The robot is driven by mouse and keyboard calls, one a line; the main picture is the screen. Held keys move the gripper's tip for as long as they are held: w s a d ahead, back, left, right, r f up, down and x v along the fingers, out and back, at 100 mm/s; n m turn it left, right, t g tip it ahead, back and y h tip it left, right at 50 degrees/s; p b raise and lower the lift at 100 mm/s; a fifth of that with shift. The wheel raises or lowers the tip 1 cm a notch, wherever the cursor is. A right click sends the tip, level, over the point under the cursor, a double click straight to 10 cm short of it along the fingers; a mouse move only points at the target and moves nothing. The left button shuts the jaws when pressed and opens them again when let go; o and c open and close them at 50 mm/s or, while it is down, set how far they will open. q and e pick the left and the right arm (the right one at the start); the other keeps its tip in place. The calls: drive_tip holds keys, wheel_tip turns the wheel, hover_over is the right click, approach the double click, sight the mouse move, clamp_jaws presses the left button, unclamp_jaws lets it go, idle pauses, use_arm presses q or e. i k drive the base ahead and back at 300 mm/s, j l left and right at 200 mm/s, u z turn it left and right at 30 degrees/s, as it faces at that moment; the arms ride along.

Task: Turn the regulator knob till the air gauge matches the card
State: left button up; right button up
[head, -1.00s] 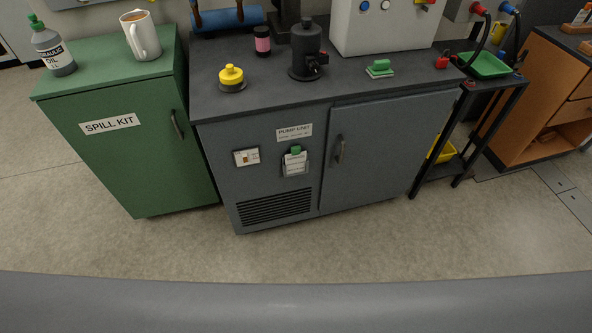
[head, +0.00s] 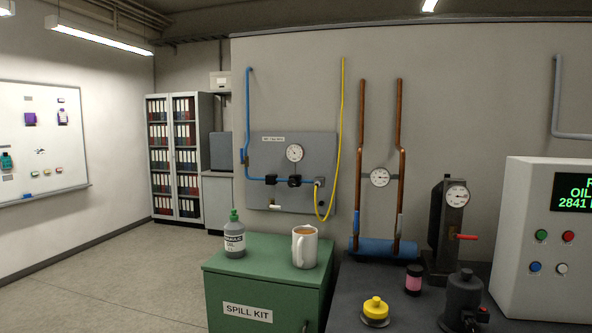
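A grey air panel (head: 265,160) is on the back wall, with a blue pipe (head: 248,110) running into it. A round white-faced gauge (head: 294,153) sits on the panel; its reading is too small to tell. Below the gauge are two black fittings on the blue line, a left one (head: 271,180) and a right one (head: 294,181). I cannot tell which is the regulator knob. A small pale label (head: 273,139) is near the panel's top; its text is unreadable, and I cannot pick out the card. Neither gripper is in view.
A green spill kit cabinet (head: 265,252) stands below the panel, bearing an oil bottle (head: 234,238) and a mug (head: 305,248). A yellow hose (head: 341,110) hangs beside the panel. A dark bench (head: 400,310) with a pump and white control box (head: 545,235) is at right. Floor at left is clear.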

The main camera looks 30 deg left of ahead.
sight(291, 183)
drive_tip(key=j+z, duration=0.35)
drive_tip(key=i+j+z, duration=0.1)
drive_tip(key=z, duration=0.2)
drive_tip(key=j+z, duration=0.3)
drive_tip(key=j, duration=1.6)
drive_tip(key=k+j+z, duration=0.15)
drive_tip(key=j, duration=1.7)
drive_tip(key=z, duration=0.05)
